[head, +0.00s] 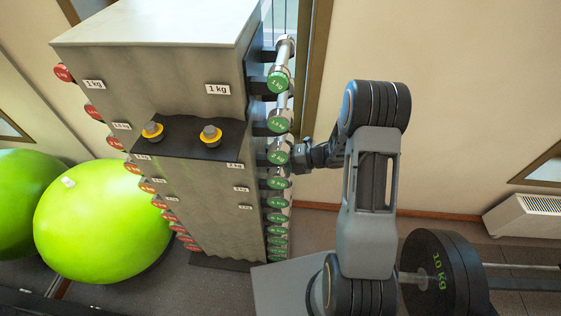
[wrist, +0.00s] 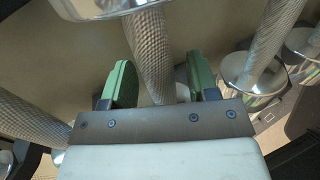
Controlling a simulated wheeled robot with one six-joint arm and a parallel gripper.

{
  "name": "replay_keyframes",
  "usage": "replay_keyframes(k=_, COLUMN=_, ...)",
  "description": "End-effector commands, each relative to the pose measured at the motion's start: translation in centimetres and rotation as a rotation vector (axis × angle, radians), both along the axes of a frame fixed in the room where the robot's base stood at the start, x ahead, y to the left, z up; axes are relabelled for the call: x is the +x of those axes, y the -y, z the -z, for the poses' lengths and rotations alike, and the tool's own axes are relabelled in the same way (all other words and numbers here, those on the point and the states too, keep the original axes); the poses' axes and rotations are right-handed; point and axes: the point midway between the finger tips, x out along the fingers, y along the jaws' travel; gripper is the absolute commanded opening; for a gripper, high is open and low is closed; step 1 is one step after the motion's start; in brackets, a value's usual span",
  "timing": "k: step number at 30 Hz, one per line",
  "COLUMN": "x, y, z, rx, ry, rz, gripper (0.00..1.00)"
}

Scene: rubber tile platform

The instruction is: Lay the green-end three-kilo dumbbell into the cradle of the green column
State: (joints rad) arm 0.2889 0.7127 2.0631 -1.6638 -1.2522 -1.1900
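The green column (head: 257,110) is the right side of a grey rack, with green-ended chrome dumbbells stacked on dark brackets. In the wrist view, the green pads of my gripper (wrist: 160,85) stand apart on either side of a knurled handle (wrist: 151,60). A gap shows between handle and right pad.
Red-ended dumbbells (head: 94,111) line the rack's left side. Two yellow-ringed pieces (head: 210,135) sit on a dark shelf. Green balls (head: 100,220) lie left. Other handles (wrist: 275,30) crowd the gripper.

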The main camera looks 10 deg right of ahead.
Motion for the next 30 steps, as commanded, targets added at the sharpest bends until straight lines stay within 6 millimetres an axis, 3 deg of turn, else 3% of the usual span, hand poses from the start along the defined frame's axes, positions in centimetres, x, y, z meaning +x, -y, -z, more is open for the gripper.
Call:
replay_keyframes(k=11, x=-0.2, y=0.9, z=0.2, rx=-0.001, ry=-0.008, rz=0.003, gripper=0.57)
replay_keyframes(k=30, x=-3.4, y=11.0, z=-3.8, rx=0.0, ry=-0.002, rz=0.003, gripper=0.57)
